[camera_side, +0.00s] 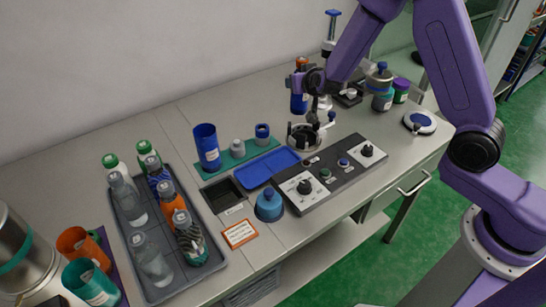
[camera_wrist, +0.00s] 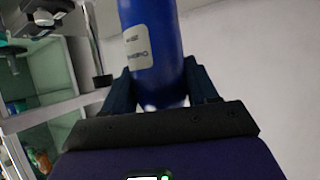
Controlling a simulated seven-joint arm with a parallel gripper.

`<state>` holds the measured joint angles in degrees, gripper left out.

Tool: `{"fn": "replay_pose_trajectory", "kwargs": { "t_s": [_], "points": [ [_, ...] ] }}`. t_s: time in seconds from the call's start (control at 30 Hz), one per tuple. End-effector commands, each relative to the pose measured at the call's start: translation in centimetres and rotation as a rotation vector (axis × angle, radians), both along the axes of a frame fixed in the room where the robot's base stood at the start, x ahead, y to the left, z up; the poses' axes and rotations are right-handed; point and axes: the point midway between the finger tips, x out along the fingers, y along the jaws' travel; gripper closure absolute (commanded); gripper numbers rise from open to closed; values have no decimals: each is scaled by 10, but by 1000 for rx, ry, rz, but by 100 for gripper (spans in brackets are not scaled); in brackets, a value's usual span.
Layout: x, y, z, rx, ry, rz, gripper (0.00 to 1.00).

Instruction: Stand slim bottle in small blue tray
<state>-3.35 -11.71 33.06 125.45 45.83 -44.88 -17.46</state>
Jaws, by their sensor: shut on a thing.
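My gripper (camera_side: 303,80) is shut on a slim blue bottle (camera_side: 298,103) with an orange cap. The bottle is upright in the side view, behind the round clamp fixture; I cannot tell how far its base is above the bench. In the wrist view the blue bottle (camera_wrist: 152,50), with a white label, stands between the two fingers of my gripper (camera_wrist: 162,85). The small blue tray (camera_side: 267,167) lies flat and empty on the bench, left of and nearer than the held bottle.
A green strip (camera_side: 236,165) behind the tray holds a tall blue cup and small pieces. A dark square bin (camera_side: 222,194) is left of the tray, a control panel (camera_side: 330,173) right, a blue domed piece (camera_side: 269,205) in front. A grey tray (camera_side: 160,285) holds several bottles.

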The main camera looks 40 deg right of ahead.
Motion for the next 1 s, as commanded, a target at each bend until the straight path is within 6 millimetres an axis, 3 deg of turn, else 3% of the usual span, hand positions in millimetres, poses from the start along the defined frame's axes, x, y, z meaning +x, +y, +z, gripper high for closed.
{"fn": "replay_pose_trajectory", "kwargs": {
  "t_s": [0.47,0.8,1.0],
  "points": [
    [-3,50,-5,1,0,456,83],
    [-35,89,-18,4,0,789,83],
    [-53,102,-23,3,0,910,83]
  ]
}}
